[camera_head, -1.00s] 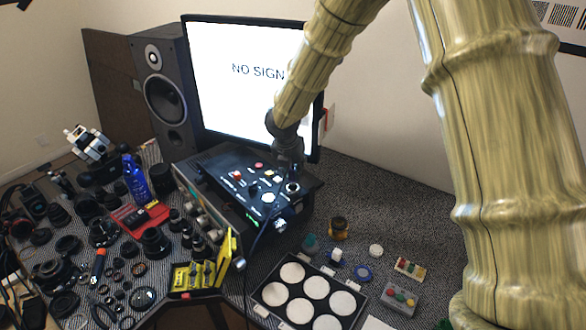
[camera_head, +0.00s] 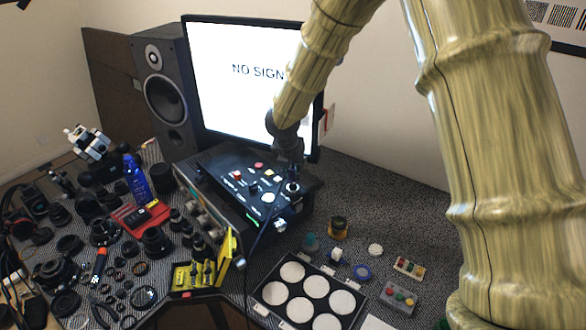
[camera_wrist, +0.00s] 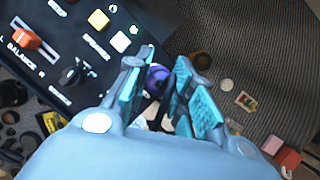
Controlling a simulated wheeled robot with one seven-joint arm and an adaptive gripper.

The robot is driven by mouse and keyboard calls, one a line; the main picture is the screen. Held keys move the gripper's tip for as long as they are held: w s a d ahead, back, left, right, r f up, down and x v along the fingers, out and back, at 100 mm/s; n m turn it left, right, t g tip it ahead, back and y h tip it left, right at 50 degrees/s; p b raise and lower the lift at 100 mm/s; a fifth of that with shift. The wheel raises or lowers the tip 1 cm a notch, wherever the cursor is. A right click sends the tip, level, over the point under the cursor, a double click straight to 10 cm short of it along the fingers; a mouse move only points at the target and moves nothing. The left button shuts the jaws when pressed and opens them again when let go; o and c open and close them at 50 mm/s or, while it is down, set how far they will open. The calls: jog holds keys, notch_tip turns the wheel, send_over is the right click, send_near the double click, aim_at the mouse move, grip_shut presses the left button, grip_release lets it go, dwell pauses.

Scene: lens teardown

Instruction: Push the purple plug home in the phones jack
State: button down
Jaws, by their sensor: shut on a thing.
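The purple plug (camera_wrist: 156,81) shows between the teal finger pads of my gripper (camera_wrist: 164,72) in the wrist view. My gripper is shut on it. In the head view my gripper (camera_head: 290,160) points down over the right end of a black control box (camera_head: 222,180) in front of the monitor. The phones jack is hidden by the fingers and plug, so I cannot tell how deep the plug sits. A dark cable (camera_head: 262,236) hangs from near the gripper down the box's front.
The box top carries knobs and buttons, including an orange slider cap (camera_wrist: 25,37). The monitor (camera_head: 240,75) stands close behind. A tray of white discs (camera_head: 314,292) and small jars stand in front at right. Lens parts crowd the left.

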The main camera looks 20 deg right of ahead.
aim_at(293, 176)
jog(key=shift+f+b, duration=0.5)
jog(key=shift+f, duration=1.1)
dwell(1.4)
jog(key=c, duration=1.1)
grip_release()
jog(key=shift+c, duration=0.2)
jog(key=shift+r, duration=0.15)
